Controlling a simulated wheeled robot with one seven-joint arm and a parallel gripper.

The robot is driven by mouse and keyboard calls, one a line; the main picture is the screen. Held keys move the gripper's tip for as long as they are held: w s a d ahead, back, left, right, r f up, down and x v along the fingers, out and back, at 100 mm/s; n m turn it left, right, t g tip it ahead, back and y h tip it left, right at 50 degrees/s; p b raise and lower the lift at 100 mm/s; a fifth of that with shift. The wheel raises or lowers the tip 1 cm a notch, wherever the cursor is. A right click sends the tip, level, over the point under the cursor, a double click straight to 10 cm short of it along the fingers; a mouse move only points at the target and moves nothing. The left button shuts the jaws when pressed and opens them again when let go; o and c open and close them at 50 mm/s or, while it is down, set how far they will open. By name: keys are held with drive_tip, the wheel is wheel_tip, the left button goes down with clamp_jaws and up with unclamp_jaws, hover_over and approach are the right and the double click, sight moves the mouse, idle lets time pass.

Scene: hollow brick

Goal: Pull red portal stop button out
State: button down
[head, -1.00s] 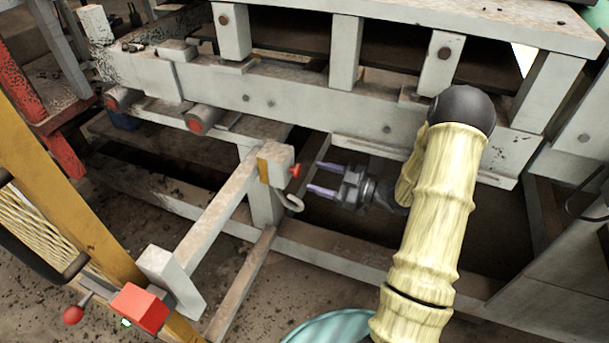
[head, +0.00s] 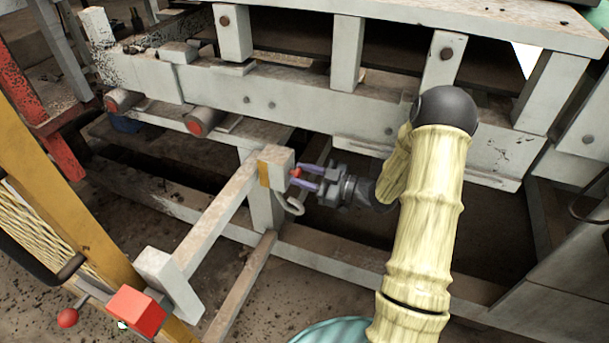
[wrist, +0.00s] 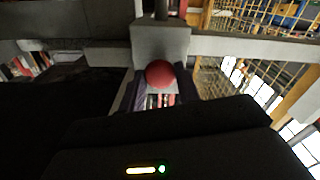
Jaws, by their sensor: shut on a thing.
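The red stop button (head: 296,173) sits on the right face of a small grey box (head: 277,166) with a yellow edge, at the end of a grey beam. In the wrist view the round red button (wrist: 160,74) is in the middle, in front of the grey box (wrist: 160,42). My gripper (head: 304,178) reaches in from the right, its two purple fingers on either side of the button and shut on it. In the wrist view the dark fingers flank the button. The fingers hide part of the button in the head view.
A grey curved hook (head: 293,206) hangs just below the box. The large grey frame (head: 330,110) runs behind and above my arm.

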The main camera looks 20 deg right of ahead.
drive_tip(key=shift+s+d+r+p, duration=0.1)
drive_tip(key=shift+s+d+p, duration=0.25)
drive_tip(key=shift+p, duration=0.2)
drive_tip(key=shift+d+f, duration=0.1)
drive_tip(key=shift+f, duration=0.1)
drive_tip(key=c, duration=1)
unclamp_jaws()
drive_tip(key=shift+d+r, duration=0.1)
drive_tip(key=p+v, duration=0.3)
drive_tip(key=v, duration=1.4)
drive_tip(key=shift+s+p, duration=0.15)
drive_tip(key=shift+p, duration=0.2)
